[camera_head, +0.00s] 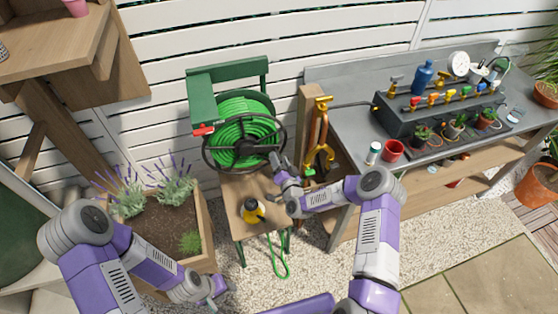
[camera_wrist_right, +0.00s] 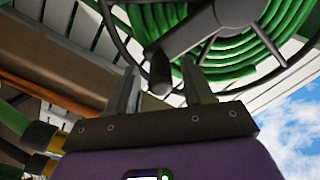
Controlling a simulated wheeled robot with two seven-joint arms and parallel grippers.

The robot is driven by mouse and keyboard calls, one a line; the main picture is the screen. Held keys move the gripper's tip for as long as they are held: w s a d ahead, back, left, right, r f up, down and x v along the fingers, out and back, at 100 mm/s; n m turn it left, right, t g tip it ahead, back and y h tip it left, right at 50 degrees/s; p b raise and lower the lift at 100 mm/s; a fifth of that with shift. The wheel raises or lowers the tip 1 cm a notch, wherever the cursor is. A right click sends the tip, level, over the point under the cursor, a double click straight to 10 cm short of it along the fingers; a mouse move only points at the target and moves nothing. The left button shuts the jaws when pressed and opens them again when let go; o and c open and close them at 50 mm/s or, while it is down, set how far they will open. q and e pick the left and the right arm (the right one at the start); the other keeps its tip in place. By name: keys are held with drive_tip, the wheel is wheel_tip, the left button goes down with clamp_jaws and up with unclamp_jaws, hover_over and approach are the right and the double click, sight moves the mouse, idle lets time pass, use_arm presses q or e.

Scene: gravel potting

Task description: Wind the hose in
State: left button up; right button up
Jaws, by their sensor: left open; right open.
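The green hose (camera_head: 246,132) is wound on a reel with a dark wheel (camera_head: 207,158) in a green frame. A loose length of hose (camera_head: 281,262) hangs down to the gravel below the reel. My right gripper (camera_head: 279,168) is open at the lower right of the wheel. In the right wrist view the dark crank knob (camera_wrist_right: 160,72) appears between the open fingers of my right gripper (camera_wrist_right: 161,88); whether they touch it I cannot tell. The wound hose (camera_wrist_right: 235,50) shows behind it. My left gripper (camera_head: 216,289) is open and empty, low in front of the planter.
A lavender planter (camera_head: 203,232) is to the left. A grey bench (camera_head: 345,125) with pots and taps is to the right. Gravel at front is open.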

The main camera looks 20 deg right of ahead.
drive_tip(key=shift+w, duration=0.35)
clamp_jaws()
drive_tip(key=shift+r, duration=0.1)
